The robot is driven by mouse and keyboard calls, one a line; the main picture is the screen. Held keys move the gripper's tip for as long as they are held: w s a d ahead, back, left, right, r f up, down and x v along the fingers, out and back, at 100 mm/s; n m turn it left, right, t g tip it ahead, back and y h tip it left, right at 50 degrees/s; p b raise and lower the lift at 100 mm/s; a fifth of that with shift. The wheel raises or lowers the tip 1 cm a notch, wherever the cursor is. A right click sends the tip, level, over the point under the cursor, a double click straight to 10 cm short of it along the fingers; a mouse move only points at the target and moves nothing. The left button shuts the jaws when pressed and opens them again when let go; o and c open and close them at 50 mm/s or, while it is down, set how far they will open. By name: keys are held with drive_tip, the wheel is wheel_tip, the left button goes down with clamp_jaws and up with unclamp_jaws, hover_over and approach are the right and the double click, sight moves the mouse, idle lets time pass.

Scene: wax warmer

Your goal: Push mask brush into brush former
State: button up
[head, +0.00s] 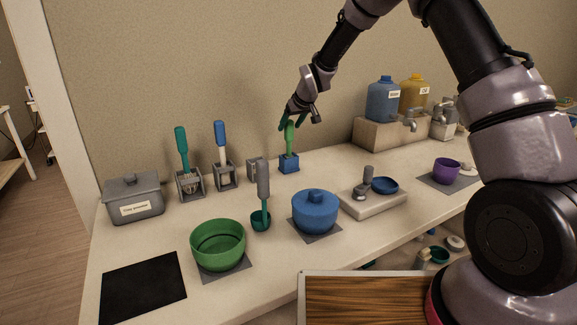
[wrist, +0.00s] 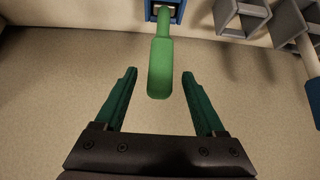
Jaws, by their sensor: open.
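The mask brush, with a light green handle (head: 289,136), stands upright in the blue brush former (head: 289,163) at the back of the counter. In the wrist view the green handle (wrist: 160,68) points toward me, and its lower end enters the blue former (wrist: 163,8) at the top edge. The bristles are hidden inside the former. My gripper (head: 288,124) is at the top of the handle. In the wrist view my gripper (wrist: 158,76) is open, with dark green fingers on either side of the handle and a gap on both sides.
Left of the former stand a small grey holder (head: 254,168), a blue-handled tool (head: 220,136) and a teal-handled whisk (head: 182,150) in grey holders. The wall is close behind.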

drive_tip(key=v, duration=0.7)
drive_tip(key=shift+r, duration=0.15)
idle(1.1)
drive_tip(key=shift+s, duration=0.15)
drive_tip(key=s+d+r+m+h, duration=0.1)
drive_tip(key=s+d+r+m, duration=0.1)
drive_tip(key=s+d+r, duration=1.05)
drive_tip(key=s+d+r+m, duration=0.1)
drive_tip(key=s+d, duration=0.3)
drive_tip(key=s, duration=0.4)
drive_tip(key=s+d+r+m, duration=0.2)
drive_tip(key=s+d+m, duration=0.2)
drive_tip(key=s, duration=0.5)
drive_tip(key=s+d+r+m+h, duration=0.1)
drive_tip(key=s+d+r+m, duration=0.1)
drive_tip(key=s+d, duration=0.3)
drive_tip(key=s+m, duration=0.1)
drive_tip(key=s, duration=0.2)
drive_tip(key=shift+s+r, duration=0.15)
drive_tip(key=shift+s, duration=0.2)
